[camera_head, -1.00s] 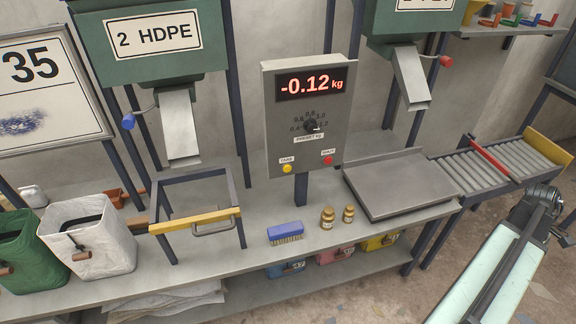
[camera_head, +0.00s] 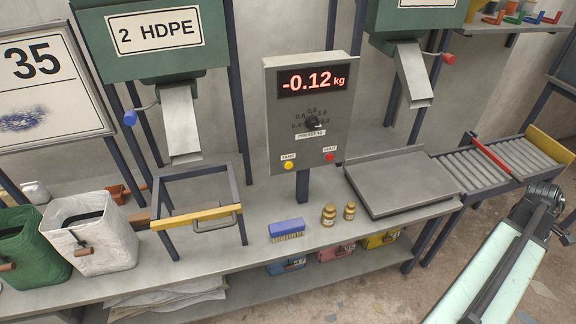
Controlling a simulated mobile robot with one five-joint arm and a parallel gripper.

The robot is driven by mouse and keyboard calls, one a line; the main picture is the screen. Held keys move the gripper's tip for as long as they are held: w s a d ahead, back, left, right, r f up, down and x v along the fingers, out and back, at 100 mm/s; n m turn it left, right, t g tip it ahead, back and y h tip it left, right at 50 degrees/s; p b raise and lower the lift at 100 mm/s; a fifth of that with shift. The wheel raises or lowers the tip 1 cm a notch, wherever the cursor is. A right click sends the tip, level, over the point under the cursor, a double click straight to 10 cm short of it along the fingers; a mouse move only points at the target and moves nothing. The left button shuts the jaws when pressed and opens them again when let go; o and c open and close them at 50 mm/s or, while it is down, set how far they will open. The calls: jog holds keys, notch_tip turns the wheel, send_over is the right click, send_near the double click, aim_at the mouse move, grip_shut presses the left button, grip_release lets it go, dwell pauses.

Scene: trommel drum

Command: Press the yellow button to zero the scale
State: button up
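The yellow button (camera_head: 289,165) sits under a TARE label at the lower left of the grey scale display box (camera_head: 306,115). The red display reads -0.12 kg. The scale's flat grey platform (camera_head: 400,184) is empty, on the bench right of the box. My arm enters at the lower right, well apart from the box. The dark end of the arm is near the right edge, but its fingertips cannot be made out.
A blue brush (camera_head: 286,227) and two brass weights (camera_head: 329,215) stand on the bench (camera_head: 190,270) in front of the box. A frame with a yellow bar (camera_head: 196,218) and white (camera_head: 92,240) and green bags are left. A roller conveyor (camera_head: 505,160) is right.

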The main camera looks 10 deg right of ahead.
grip_shut()
dwell(1.4)
